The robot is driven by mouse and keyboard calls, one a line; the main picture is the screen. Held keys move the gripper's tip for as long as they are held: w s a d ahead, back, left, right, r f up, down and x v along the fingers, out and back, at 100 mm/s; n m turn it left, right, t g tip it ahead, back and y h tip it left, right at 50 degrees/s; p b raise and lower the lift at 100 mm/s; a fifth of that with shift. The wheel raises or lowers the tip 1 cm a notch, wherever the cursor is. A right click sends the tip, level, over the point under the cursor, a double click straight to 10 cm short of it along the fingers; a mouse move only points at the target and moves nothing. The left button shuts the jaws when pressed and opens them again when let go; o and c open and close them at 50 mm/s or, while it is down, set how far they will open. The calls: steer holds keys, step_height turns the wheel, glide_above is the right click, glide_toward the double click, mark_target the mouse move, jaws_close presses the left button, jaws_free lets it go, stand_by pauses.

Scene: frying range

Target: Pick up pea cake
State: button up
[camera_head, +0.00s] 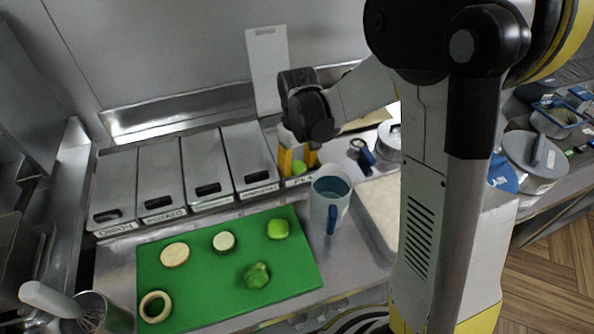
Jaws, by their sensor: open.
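The pea cake seems to be the small bright green piece (299,168) in the open bin at the right end of the row, whose label looks like it starts with "PE". Only a little of it shows. My gripper (297,156) points down over this bin, right at the green piece. Its jaws are open, and its fingertips are small and partly hidden, so I cannot tell whether they touch the piece. The bin's lid (267,62) stands upright behind it.
Several lidded bins (206,165) stand left of the open one. In front, a green cutting board (210,275) bears several food pieces. A blue-handled jug (329,200) stands close in front of the open bin. Pots (535,155) are at the right.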

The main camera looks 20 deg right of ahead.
steer(key=shift+r, duration=0.1)
steer(key=c, duration=0.5)
